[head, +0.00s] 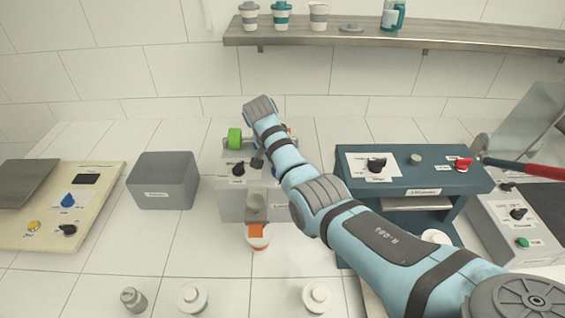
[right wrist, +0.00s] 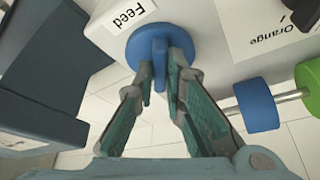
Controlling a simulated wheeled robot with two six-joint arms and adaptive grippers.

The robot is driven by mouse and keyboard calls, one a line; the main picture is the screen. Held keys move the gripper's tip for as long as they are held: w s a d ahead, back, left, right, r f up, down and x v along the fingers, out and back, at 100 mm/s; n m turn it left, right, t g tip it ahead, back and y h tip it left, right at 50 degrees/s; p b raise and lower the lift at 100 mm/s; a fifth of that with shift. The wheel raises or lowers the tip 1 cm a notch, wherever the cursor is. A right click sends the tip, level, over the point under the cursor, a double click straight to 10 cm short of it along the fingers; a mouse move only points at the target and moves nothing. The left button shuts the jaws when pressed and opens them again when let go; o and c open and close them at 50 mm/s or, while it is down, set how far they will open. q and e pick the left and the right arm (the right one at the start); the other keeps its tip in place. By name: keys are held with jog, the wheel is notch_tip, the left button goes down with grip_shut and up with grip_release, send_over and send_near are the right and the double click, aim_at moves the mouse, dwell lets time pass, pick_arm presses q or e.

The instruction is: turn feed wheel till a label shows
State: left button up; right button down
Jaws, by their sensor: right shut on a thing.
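The feed wheel is a blue disc with a raised grip bar (right wrist: 150,45), under a white "Feed" tag in the right wrist view. My right gripper (right wrist: 159,72) is shut on the grip bar, one finger on each side. In the head view my right arm crosses from the lower right to the grey-white machine (head: 231,204) in the middle and hides the wheel. My left gripper is not in view.
A green roll (head: 234,138) sits on the machine; a blue roll (right wrist: 256,106) shows beside the wheel. A grey bin (head: 163,181) stands left and a dark blue machine (head: 455,183) right. White lidded containers (head: 192,299) stand in front. A shelf (head: 400,36) holds cups.

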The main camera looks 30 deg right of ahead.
jog(key=shift+f+m, duration=0.1)
jog(key=shift+m, duration=0.4)
jog(key=c, duration=1.7)
grip_release()
jog(key=shift+d, duration=0.1)
jog(key=shift+o, duration=0.2)
jog(key=shift+w, duration=0.1)
jog(key=v, duration=1.2)
jog(key=shift+w, duration=0.15)
jog(key=shift+d, duration=0.15)
